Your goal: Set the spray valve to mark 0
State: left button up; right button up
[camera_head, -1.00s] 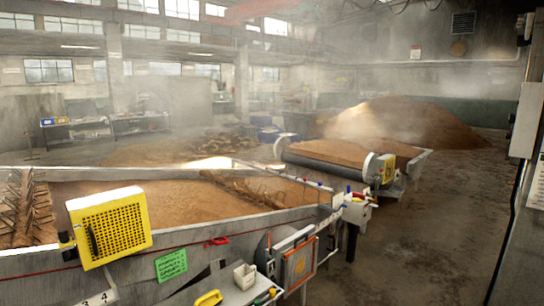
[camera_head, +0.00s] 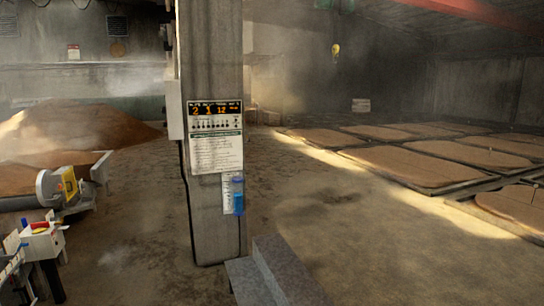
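I cannot make out a spray valve or its marks in this view. At the lower left a white control box (camera_head: 42,243) with a red and yellow top stands at the end of the trough equipment. Behind it is a trough (camera_head: 88,187) with a yellow-faced drum end (camera_head: 68,184). Neither of my grippers is in view.
A concrete pillar (camera_head: 212,60) stands near the middle, with a lit display (camera_head: 216,111), a paper notice (camera_head: 216,152) and a blue bottle (camera_head: 238,195). Grey blocks (camera_head: 284,272) are at the bottom. Low grain beds (camera_head: 405,166) lie right. Floor between is clear.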

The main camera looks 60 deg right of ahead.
aim_at(22, 244)
jog(key=z, duration=0.8)
jog(key=i, duration=6.35)
jog(key=u, duration=3.45)
